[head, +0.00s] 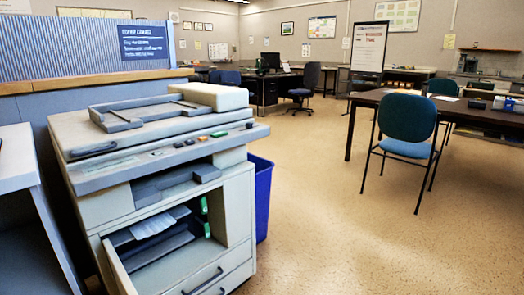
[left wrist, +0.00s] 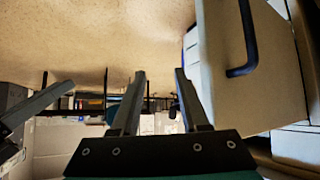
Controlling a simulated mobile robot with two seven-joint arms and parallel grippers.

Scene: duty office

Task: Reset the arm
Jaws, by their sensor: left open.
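My left gripper (left wrist: 160,74) shows in the left wrist view, its two grey fingers apart with nothing between them. A pale panel (left wrist: 272,100) with a dark bar handle (left wrist: 249,40) is close beside it on the right; I see no contact. That view looks upside down, with the floor at the top. Neither gripper shows in the head view, and my right gripper is not clearly visible anywhere.
A copier (head: 160,165) stands close at the left, its front compartment open, with paper and green parts inside. A blue bin (head: 262,195) is beside it. A blue chair (head: 406,130) and table (head: 362,98) stand at the right. The floor between (head: 320,190) is clear.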

